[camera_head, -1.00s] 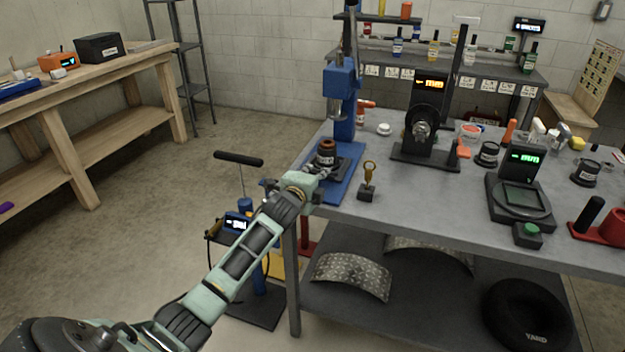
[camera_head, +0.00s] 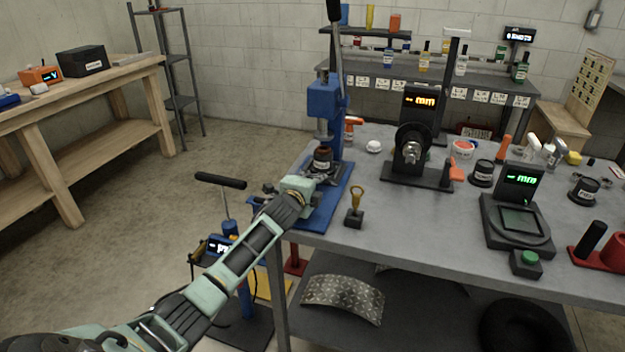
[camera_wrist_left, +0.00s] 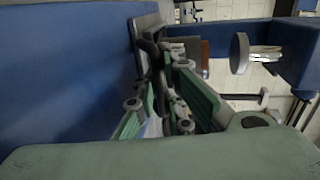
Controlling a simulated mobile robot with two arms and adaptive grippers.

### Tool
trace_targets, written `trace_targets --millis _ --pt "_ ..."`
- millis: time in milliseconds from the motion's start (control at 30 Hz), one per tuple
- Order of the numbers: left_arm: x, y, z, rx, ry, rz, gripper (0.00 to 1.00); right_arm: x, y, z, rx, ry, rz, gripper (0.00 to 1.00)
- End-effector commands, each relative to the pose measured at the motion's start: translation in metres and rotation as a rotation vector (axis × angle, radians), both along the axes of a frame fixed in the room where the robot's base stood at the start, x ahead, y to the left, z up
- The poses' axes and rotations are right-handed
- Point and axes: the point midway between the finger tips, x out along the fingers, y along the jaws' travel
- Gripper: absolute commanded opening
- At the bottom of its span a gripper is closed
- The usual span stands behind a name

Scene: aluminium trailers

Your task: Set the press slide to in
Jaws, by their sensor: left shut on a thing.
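The blue press (camera_head: 325,98) stands at the left end of the grey workbench, on a blue base (camera_head: 326,208). Its dark slide (camera_head: 334,176) lies on that base and carries a dark, brown-topped cup (camera_head: 322,158). The cup stands close below the press ram (camera_head: 323,130). My left gripper (camera_head: 313,182) reaches in from the front left and is shut at the near side of the slide. In the left wrist view the green fingers (camera_wrist_left: 172,105) close beside the dark slide plate (camera_wrist_left: 147,35); the exact gripped part is partly hidden. My right gripper is out of view.
A small stand with a brass key-like piece (camera_head: 355,203) is just right of the press base. A black gauge with an orange display (camera_head: 412,140) stands farther right. A blue device with a black T-handle (camera_head: 220,180) stands on the floor at left.

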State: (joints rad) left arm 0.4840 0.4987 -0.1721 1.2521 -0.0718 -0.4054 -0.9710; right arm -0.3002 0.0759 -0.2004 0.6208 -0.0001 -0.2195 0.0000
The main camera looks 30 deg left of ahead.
Motion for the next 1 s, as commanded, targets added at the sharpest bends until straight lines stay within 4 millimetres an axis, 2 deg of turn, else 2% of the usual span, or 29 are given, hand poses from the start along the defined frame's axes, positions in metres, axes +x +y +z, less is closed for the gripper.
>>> trace_targets --millis 67,100,167,567,767,1000 --pt "0.000 0.001 0.002 0.004 -0.003 0.000 0.00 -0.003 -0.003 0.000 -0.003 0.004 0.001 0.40" --pt "0.000 0.001 0.002 0.004 -0.003 0.000 0.11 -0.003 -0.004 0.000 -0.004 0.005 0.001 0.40" --pt "0.000 0.001 0.002 0.004 -0.003 0.000 0.16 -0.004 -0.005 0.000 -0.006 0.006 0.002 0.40" --pt "-0.003 0.000 0.001 0.001 -0.001 0.001 0.17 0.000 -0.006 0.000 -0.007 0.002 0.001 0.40" --pt "-0.024 -0.005 0.005 0.004 -0.001 -0.002 0.17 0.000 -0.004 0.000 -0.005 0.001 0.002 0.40" --pt "-0.067 -0.016 0.014 0.005 0.000 -0.002 0.17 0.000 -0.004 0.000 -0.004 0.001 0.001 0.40"
